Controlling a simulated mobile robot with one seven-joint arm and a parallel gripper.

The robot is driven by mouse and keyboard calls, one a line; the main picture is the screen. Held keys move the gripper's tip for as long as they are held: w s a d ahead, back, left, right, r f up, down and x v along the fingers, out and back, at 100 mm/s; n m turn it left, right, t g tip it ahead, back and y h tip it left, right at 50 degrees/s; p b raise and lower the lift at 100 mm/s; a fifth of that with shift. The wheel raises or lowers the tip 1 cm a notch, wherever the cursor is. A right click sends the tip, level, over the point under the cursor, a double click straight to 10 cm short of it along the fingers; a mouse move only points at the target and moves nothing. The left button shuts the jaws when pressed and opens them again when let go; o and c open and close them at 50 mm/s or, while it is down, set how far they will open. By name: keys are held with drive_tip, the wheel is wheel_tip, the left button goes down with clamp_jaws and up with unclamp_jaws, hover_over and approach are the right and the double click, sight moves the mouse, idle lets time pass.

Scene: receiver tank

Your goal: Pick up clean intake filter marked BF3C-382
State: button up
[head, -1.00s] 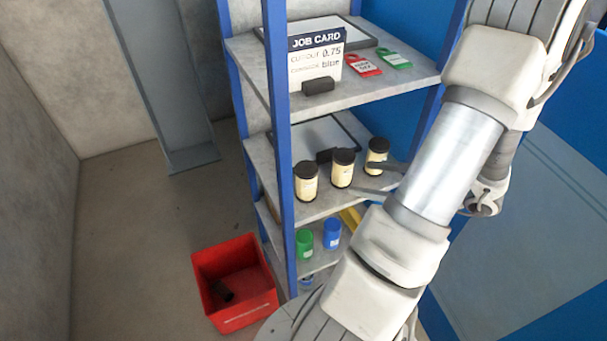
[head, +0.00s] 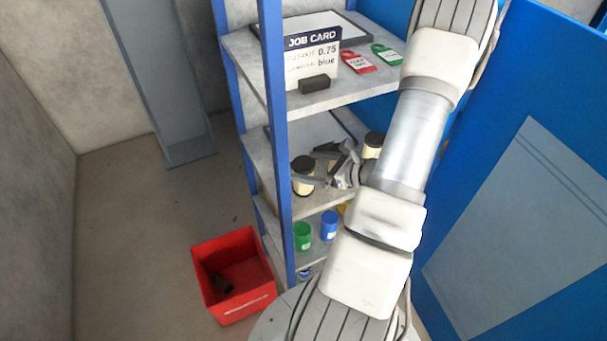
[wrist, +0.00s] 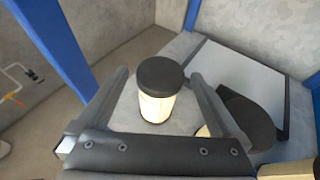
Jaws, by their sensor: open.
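Cream filters with black caps stand on the middle shelf. The left filter (head: 302,178) and the right filter (head: 373,145) show in the head view; the middle one is hidden behind my gripper (head: 328,160). In the wrist view, one upright filter (wrist: 158,106) stands ahead, between the lines of my open gripper's fingers (wrist: 160,80), with nothing held. A second black-capped filter (wrist: 247,118) is just right of the right finger and partly covered by it. No marking such as BF3C-382 is readable, so I cannot tell which filter carries it.
A blue shelf post (head: 275,130) rises at the shelf's front left. The job card (head: 313,58) and red (head: 357,62) and green tags (head: 387,54) are on the shelf above. Green (head: 302,236) and blue containers (head: 329,225) stand below. A red bin (head: 235,310) is on the floor.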

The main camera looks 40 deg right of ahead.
drive_tip(key=shift+x, duration=0.8)
drive_tip(key=c, duration=1.4)
drive_tip(key=shift+r, duration=0.1)
